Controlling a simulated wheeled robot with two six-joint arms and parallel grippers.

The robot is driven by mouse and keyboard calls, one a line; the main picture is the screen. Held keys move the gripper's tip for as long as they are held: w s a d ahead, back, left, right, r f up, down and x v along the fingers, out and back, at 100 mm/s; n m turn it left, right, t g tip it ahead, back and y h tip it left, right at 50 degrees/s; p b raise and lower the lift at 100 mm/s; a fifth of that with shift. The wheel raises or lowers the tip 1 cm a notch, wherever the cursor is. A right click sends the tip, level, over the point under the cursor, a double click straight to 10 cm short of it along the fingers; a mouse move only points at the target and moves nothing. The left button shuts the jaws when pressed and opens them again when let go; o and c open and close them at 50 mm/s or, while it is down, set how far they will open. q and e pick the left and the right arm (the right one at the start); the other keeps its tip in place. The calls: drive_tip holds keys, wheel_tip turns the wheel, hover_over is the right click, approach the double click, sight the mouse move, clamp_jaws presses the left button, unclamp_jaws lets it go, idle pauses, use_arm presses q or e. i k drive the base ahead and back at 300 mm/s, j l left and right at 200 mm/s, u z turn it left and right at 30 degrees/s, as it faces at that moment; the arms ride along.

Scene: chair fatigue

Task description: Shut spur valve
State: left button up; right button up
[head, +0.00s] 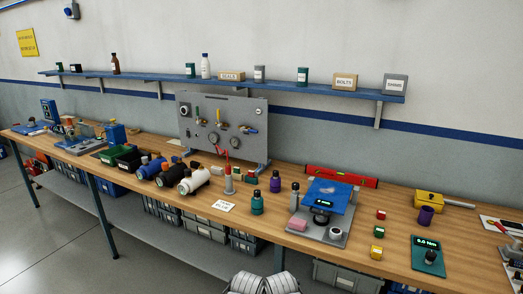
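A grey upright panel (181,130) stands at the back of the workbench, with pipework, gauges and small valves on it. Round gauges (213,138) sit lower on the panel. I cannot tell which valve is the spur valve or read any label on the panel. Neither of my grippers shows in the head view.
In front of the panel lie several thick cylinders (192,181) and a grey stand with red-handled tools (228,184). Small bottles (257,203) and a blue-topped scale (328,193) stand to the right. A blue shelf (280,87) runs above the panel.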

sight(250, 131)
drive_tip(key=i+l+u, duration=0.15)
drive_tip(key=i, duration=0.95)
